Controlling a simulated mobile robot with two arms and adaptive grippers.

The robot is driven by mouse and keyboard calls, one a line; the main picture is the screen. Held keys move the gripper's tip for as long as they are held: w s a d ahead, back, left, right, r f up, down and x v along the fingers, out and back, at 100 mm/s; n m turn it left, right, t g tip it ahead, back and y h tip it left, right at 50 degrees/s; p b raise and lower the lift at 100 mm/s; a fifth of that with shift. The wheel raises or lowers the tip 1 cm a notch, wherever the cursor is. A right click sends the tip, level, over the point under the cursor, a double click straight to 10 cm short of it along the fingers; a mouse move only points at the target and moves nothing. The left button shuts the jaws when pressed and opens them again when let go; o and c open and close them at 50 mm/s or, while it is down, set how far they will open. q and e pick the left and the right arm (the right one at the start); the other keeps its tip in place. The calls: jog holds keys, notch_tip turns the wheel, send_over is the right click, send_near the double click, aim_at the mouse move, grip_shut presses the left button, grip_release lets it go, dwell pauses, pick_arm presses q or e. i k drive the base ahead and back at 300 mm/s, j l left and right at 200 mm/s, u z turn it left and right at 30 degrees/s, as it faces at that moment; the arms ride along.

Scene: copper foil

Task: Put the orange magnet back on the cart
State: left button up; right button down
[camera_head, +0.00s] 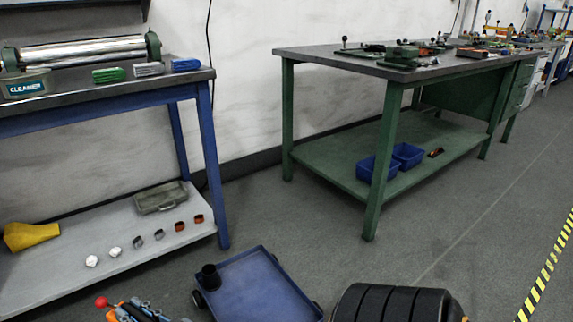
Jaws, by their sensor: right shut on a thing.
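The blue flat cart (262,284) stands on the floor at the bottom centre, with a small black cup-like piece (209,277) at its left corner. My right gripper (126,311) shows in part at the bottom left, beside the cart's left side. It is shut on an orange thing (112,315), which I take for the orange magnet. A red ball (101,302) sticks up beside it. The lower parts of the gripper and the magnet are cut off by the frame's edge. My left gripper does not show.
A blue-legged bench (110,92) stands left, its low shelf (60,277) holding small parts. A green bench (395,95) stands behind, with blue bins (375,168). A black ribbed shape (390,303) is right of the cart. Grey floor between is clear.

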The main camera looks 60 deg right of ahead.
aim_at(271, 299)
jog(key=k+l, duration=0.15)
jog(key=l, duration=0.25)
jog(key=k+l+u, duration=0.1)
jog(key=l, duration=0.35)
jog(key=k+l, duration=0.15)
jog(key=l, duration=0.25)
jog(key=k+l, duration=0.15)
jog(key=l, duration=0.25)
jog(key=k+l+u, duration=0.1)
jog(key=l, duration=0.3)
jog(key=i+l, duration=0.15)
jog(key=l, duration=0.3)
jog(key=i+l, duration=0.1)
jog(key=l, duration=0.35)
jog(key=i+l+u, duration=0.1)
jog(key=l, duration=0.4)
